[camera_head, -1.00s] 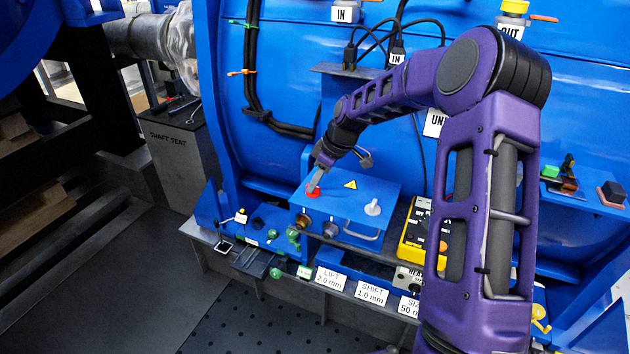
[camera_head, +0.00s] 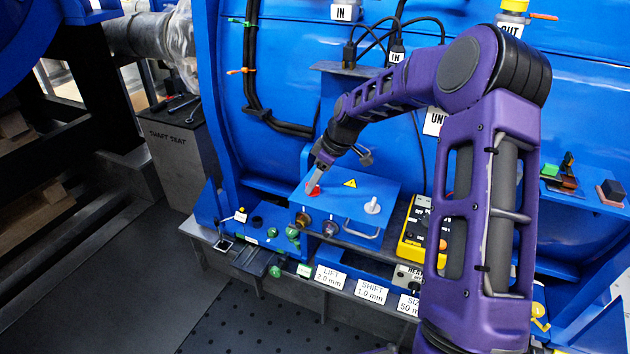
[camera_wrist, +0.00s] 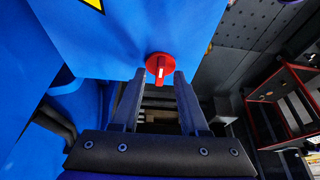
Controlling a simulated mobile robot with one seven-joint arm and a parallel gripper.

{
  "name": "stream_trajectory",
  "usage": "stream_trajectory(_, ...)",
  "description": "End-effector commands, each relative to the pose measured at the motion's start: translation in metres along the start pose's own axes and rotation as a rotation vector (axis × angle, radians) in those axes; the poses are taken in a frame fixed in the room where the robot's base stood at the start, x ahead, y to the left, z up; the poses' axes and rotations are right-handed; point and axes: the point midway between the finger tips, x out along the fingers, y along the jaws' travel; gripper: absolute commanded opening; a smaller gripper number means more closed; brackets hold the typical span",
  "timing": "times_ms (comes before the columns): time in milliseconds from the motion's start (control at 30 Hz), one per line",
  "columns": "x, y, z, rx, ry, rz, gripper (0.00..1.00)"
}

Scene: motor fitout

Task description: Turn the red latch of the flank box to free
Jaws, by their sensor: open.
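The red latch (camera_wrist: 160,68) is a round red knob with a raised grip bar and a pale mark, on the blue flank box (camera_wrist: 125,35). In the wrist view it shows just beyond and between the tips of my gripper (camera_wrist: 160,80), whose two dark fingers are apart and empty. In the head view my gripper (camera_head: 314,184) points down at the top left corner of the flank box (camera_head: 365,200). The latch (camera_head: 314,191) is partly hidden there by the fingers. I cannot tell whether the fingers touch it.
A grey-white knob (camera_head: 373,205) and a warning triangle (camera_head: 350,184) are on the box top. Round connectors (camera_head: 304,220) and a handle (camera_head: 362,233) are on its front. A yellow control unit (camera_head: 413,230) stands to the right. Green-ended parts lie on the shelf to the left.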

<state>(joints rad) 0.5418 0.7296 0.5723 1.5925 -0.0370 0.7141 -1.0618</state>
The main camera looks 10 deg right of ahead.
Motion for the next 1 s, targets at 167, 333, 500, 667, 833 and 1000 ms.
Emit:
stream_trajectory(167,-0.024,0.001,-0.001,0.0,0.001,0.004,0.44)
stream_trajectory(333,-0.064,0.001,0.0,0.001,0.0,0.007,0.44)
stream_trajectory(500,-0.107,0.001,-0.001,0.0,0.0,0.006,0.44)
stream_trajectory(667,-0.141,0.001,0.0,-0.001,0.0,0.004,0.44)
stream_trajectory(833,-0.164,0.001,0.0,0.001,0.0,0.002,0.44)
stream_trajectory(1000,-0.172,0.0,0.0,0.0,0.0,0.001,0.44)
